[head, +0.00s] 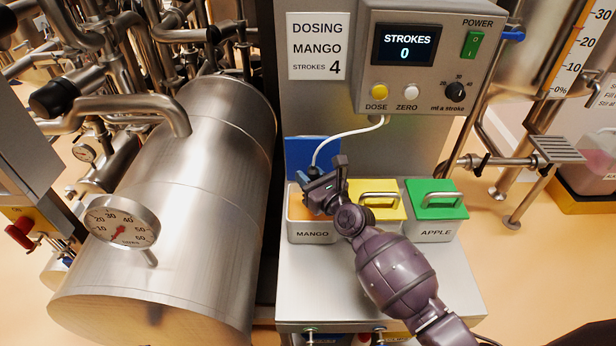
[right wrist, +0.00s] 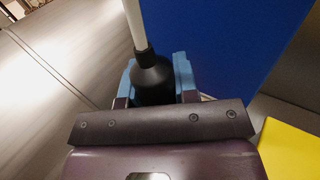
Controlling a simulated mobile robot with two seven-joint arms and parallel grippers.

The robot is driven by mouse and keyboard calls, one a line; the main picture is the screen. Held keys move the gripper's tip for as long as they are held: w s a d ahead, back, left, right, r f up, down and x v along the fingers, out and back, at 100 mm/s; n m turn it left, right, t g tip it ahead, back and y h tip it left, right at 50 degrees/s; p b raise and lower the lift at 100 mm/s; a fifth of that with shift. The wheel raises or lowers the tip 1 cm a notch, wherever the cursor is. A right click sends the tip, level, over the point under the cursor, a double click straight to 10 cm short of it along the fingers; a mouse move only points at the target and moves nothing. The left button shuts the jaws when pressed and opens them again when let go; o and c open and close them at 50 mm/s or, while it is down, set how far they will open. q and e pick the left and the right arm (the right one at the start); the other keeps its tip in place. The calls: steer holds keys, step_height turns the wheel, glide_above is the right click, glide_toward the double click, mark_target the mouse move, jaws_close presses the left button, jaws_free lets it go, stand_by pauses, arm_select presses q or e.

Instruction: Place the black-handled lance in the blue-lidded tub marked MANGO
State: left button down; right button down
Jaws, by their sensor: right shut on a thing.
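My right gripper (head: 322,188) is over the MANGO tub (head: 312,232) and shut on the black-handled lance (head: 312,172). The right wrist view shows the black handle (right wrist: 153,80) between the blue finger pads, with a pale hose rising from its top. The MANGO tub is open, with orange powder (head: 298,204) inside. Its blue lid (head: 298,152) stands raised behind the opening, and this lid also fills the upper right of the wrist view (right wrist: 225,45). The gripper hides the lance's lower end, so I cannot tell how deep it reaches. My left gripper is not in view.
A closed yellow-lidded tub (head: 382,212) and the green-lidded APPLE tub (head: 432,222) stand to the right. The white hose (head: 350,133) runs up to the dosing box (head: 425,55), reading STROKES 0. A large steel cylinder (head: 190,210) stands close on the left.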

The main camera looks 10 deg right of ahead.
steer(key=shift+f, duration=0.1)
steer(key=c, duration=0.9)
jaws_free()
steer(key=v, duration=1.2)
